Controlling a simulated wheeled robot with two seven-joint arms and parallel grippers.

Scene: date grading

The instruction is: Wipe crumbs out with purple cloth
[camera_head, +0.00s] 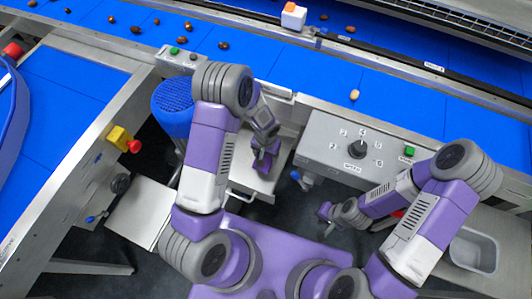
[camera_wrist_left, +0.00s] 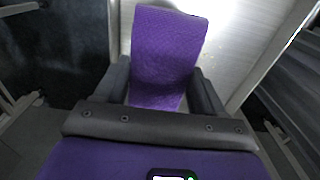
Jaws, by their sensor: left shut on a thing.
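The purple cloth (camera_wrist_left: 165,55) stands out between the two dark fingers of my left gripper (camera_wrist_left: 166,92), which is shut on it. In the head view my left gripper (camera_head: 265,148) and the cloth (camera_head: 264,165) are over a pale metal drawer-like tray (camera_head: 251,182) below the conveyor's side. A bright metal surface (camera_wrist_left: 225,35) lies behind the cloth in the left wrist view; I cannot tell whether the cloth touches it.
A blue conveyor (camera_head: 300,75) with several brown dates (camera_head: 223,45) runs across the back. A control panel (camera_head: 330,138) with a dial stands right of the tray. A blue drum (camera_head: 173,105) is left of my left arm. A grey bin (camera_head: 473,250) sits at right.

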